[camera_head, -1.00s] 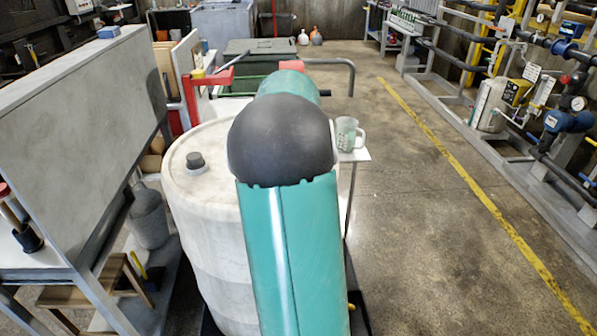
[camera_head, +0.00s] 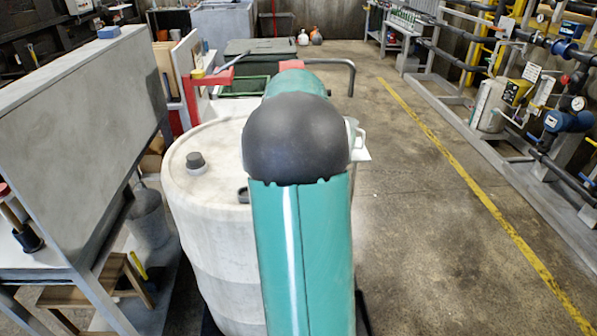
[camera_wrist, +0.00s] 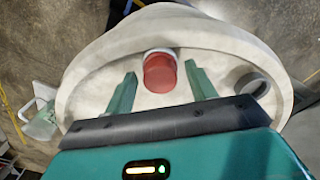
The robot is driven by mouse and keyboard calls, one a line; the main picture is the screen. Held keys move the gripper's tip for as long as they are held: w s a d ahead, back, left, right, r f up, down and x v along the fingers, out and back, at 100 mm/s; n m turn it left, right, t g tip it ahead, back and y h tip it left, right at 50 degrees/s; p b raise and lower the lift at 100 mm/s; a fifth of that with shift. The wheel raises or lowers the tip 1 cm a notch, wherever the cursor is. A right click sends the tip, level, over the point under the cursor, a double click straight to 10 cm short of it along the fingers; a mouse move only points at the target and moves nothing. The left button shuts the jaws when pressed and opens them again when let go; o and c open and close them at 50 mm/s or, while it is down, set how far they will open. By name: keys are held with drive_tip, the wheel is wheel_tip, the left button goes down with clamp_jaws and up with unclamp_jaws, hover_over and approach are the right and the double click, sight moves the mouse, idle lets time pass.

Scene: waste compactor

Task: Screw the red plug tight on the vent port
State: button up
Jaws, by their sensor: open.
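The red plug (camera_wrist: 159,73) sits at a white collar on the pale drum's top in the wrist view. The collar, which I take for the vent port (camera_wrist: 162,51), is mostly hidden by the plug; whether the plug is seated or threaded I cannot tell. My gripper (camera_wrist: 160,70) is open, with one green finger on each side of the plug and a gap visible on both sides. The drum (camera_head: 222,250) stands upright in the head view, where my arm hides the plug and gripper.
A grey cap (camera_head: 196,162) and a dark fitting (camera_head: 243,195) are on the drum top. A pale mug (camera_head: 358,140) is partly behind my arm. A grey panelled bench (camera_head: 75,120) stands close on the left. The floor to the right is open up to the pipework.

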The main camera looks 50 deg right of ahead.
drive_tip(key=n, duration=0.7)
drive_tip(key=c, duration=1.1)
drive_tip(key=m, duration=0.6)
drive_tip(key=shift+m, duration=0.3)
drive_tip(key=o, duration=1.2)
drive_tip(key=shift+c, duration=0.2)
drive_tip(key=shift+c, duration=0.3)
drive_tip(key=shift+r, duration=3.5)
